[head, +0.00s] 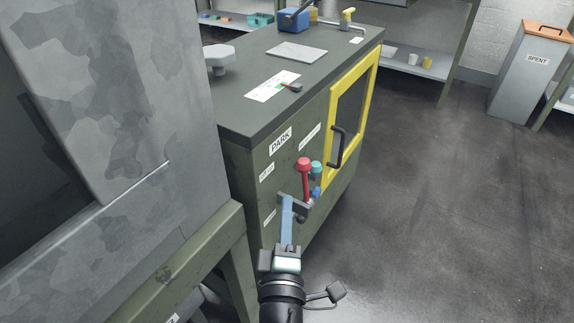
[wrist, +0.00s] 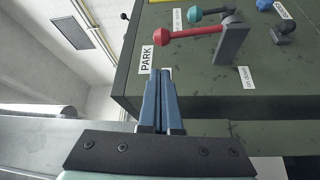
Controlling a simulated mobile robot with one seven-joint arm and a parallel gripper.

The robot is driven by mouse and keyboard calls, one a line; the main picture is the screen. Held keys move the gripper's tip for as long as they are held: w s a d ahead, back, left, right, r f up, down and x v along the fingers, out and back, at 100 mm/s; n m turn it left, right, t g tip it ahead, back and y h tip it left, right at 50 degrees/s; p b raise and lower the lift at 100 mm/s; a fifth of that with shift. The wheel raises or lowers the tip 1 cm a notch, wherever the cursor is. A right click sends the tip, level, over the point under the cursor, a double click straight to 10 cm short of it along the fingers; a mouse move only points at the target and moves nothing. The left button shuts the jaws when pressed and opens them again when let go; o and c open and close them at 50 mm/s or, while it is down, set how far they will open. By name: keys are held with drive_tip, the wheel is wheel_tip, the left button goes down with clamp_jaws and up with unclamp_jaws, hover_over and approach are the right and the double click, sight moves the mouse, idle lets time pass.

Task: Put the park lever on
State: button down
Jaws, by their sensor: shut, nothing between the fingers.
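The park lever (head: 306,184) is a red bar with a round red knob on the side of a green cabinet, standing upright from a grey bracket in the head view. The red lever (wrist: 190,33) also shows in the wrist view, lying sideways there. The white PARK label (head: 280,142) is above and left of the knob; the label (wrist: 146,59) is clear in the wrist view. My gripper (head: 287,198) has blue fingers, shut and empty, left of the lever and lower than its knob. In the wrist view my gripper (wrist: 160,72) points toward the cabinet, apart from the lever.
A teal-knobbed lever (head: 316,167) stands right beside the red one, with a blue knob (head: 315,192) lower down. A yellow-framed door (head: 353,115) with a dark handle is to the right. A large grey machine (head: 120,90) closes the left side. Floor (head: 430,210) at right is clear.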

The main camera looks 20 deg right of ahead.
drive_tip(key=r, duration=0.1)
hover_over(305, 186)
drive_tip(key=a, duration=0.4)
drive_tip(key=shift+w+d, duration=0.25)
drive_tip(key=shift+w, duration=0.05)
drive_tip(key=shift+s+d+m+b, duration=0.3)
drive_tip(key=shift+s+m+b, duration=0.1)
drive_tip(key=shift+b, duration=0.45)
